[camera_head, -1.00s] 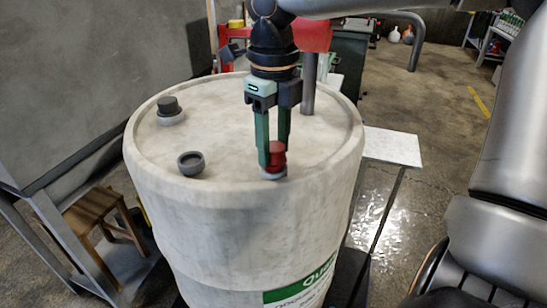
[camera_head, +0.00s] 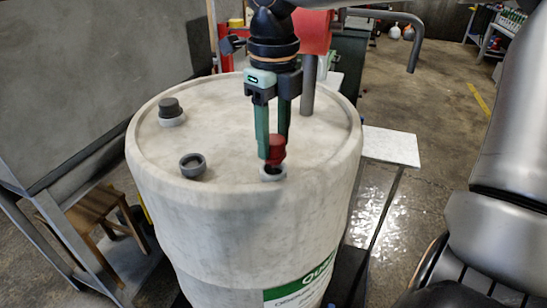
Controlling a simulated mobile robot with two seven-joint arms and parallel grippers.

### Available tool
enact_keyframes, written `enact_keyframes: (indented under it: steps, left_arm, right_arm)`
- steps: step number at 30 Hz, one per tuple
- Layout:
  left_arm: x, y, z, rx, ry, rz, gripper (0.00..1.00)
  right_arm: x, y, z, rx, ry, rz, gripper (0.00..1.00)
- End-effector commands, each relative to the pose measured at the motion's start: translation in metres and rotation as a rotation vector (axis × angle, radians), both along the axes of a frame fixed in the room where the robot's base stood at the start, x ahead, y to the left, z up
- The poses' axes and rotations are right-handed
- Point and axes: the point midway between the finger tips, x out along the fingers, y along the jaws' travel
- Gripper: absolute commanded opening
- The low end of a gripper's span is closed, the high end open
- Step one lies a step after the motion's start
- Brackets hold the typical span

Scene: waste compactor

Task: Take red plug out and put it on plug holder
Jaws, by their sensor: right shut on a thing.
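The red plug (camera_head: 276,150) is between the fingers of my right gripper (camera_head: 273,147), which points straight down and is shut on it. The plug is just above a grey ring socket (camera_head: 273,174) near the front right of the drum top; the dark opening of the ring shows, and I cannot tell if the plug's lower end is fully clear of it. A second grey ring (camera_head: 192,166), open and empty, stands on the drum top to the left. I cannot tell which ring is the plug holder. My left gripper is not in view.
The large off-white drum (camera_head: 230,225) has a raised rim. A dark plug (camera_head: 169,107) sits in another ring at its back left. A grey upright pipe (camera_head: 308,88) rises behind my gripper. A wooden stool (camera_head: 95,207) stands at the lower left.

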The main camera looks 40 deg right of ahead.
Motion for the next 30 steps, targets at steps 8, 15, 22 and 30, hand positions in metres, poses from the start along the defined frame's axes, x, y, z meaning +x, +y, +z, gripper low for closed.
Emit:
enact_keyframes:
  steps: [8,15,22,30]
  left_arm:
    - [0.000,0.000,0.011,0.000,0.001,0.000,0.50]
    - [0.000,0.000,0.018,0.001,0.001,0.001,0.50]
    - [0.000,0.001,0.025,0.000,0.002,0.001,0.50]
    - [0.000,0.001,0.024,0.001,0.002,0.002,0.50]
  right_arm:
    - [0.000,0.000,0.013,0.000,-0.001,0.000,0.00]
    - [0.000,0.000,0.023,0.000,-0.001,0.000,0.00]
    - [0.000,0.000,0.031,0.000,0.000,0.000,0.00]
    - [0.000,0.000,0.031,0.000,0.000,0.001,0.00]
